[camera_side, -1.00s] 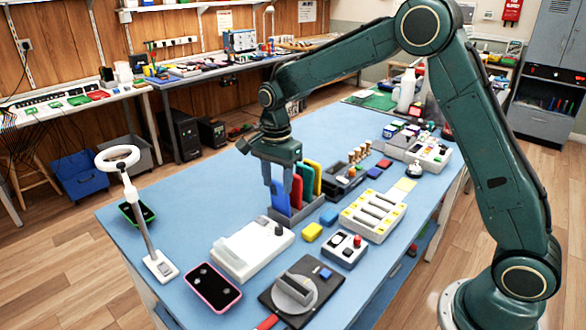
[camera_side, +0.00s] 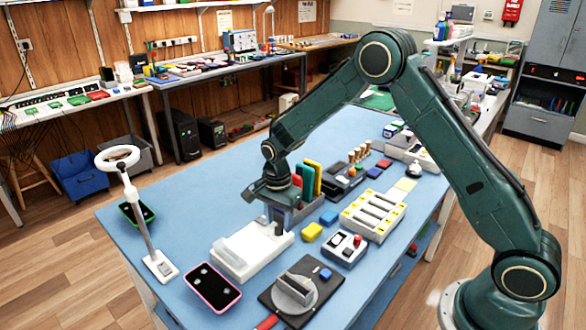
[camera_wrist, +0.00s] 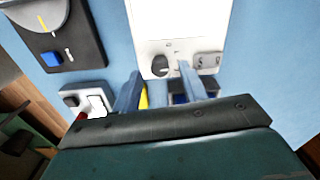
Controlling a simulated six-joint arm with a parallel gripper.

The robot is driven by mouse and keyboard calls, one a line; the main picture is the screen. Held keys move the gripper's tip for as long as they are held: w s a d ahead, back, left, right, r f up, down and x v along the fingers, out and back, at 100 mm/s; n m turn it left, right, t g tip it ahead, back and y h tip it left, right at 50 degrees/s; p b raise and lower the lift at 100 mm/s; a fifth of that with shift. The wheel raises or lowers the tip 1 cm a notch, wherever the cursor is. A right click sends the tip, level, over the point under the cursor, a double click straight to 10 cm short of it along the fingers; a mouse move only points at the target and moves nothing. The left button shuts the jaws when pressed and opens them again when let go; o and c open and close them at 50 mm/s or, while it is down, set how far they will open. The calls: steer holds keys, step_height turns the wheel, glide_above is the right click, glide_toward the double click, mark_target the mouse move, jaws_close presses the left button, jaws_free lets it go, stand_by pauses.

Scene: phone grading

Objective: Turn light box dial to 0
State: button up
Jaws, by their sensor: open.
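The light box (camera_side: 237,256) is a white box with a bright top, near the front middle of the blue table. Its dark round dial (camera_wrist: 160,66) is on the panel at one end, in the wrist view. My gripper (camera_side: 277,222) is low over that end of the box in the side view. In the wrist view my gripper (camera_wrist: 159,82) has its two fingers apart, one on each side of the dial, with nothing held. I cannot tell whether the fingers touch the dial. The dial's exact setting is too small to read.
A rack with colored slabs, including a green one (camera_side: 307,182), stands close behind my gripper. A ring lamp (camera_side: 119,158) stands left.

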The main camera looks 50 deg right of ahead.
steer(key=shift+f, duration=0.8)
jaws_close()
steer(key=shift+n, duration=0.4)
steer(key=n, duration=1.1)
